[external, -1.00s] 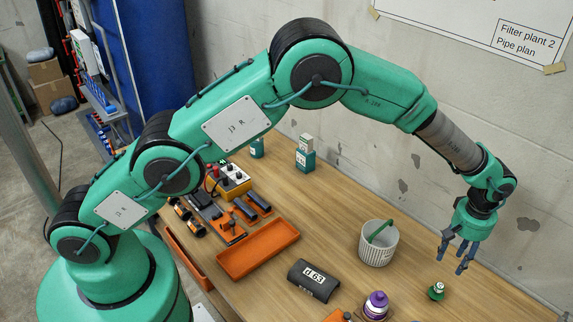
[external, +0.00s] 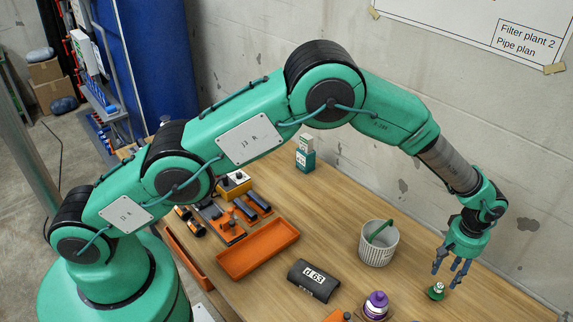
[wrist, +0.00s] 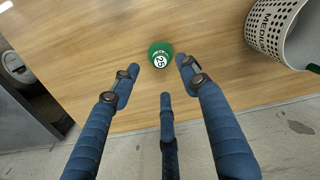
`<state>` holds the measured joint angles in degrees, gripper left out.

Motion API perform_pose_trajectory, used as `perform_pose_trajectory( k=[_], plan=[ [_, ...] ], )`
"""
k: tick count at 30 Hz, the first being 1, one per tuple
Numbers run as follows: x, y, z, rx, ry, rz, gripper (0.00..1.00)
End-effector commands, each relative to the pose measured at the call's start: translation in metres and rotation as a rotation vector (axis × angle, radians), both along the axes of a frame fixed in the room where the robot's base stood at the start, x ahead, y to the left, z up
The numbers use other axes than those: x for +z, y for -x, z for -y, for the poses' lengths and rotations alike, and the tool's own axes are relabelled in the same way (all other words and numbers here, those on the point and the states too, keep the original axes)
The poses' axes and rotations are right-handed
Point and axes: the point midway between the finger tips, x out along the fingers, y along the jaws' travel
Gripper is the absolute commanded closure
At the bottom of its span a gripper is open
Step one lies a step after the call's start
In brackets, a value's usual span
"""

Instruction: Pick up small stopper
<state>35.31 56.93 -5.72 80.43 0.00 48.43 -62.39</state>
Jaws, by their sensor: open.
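The small stopper (external: 436,291) is green with a pale top and stands on the wooden table toward the right end. In the wrist view the stopper (wrist: 160,55) shows a white label reading 25, just beyond my fingertips. My gripper (external: 451,275) hangs above and slightly right of the stopper, its blue fingers spread. In the wrist view my open gripper (wrist: 160,85) has nothing between its fingers. I cannot tell whether any finger touches the stopper.
A pale perforated basket (external: 378,246) with a green handled item stands left of the stopper. A purple stopper (external: 376,304) and a dark pipe piece marked d 63 (external: 313,281) lie farther left. An orange tray (external: 257,250) is beyond. The wall is close behind.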

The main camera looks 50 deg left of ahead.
Motion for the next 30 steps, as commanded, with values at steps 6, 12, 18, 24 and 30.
perform_pose_trajectory(
  k=[6,12,18,24,30],
  plan=[
    [-0.026,0.000,0.000,0.000,0.001,0.000,0.55],
    [-0.032,-0.001,0.000,0.000,0.001,0.002,0.55],
    [-0.032,0.000,0.000,0.000,0.000,0.001,0.55],
    [-0.037,0.000,0.000,0.000,0.000,0.000,0.55],
    [-0.054,0.000,-0.002,0.000,0.000,0.000,0.55]
  ],
)
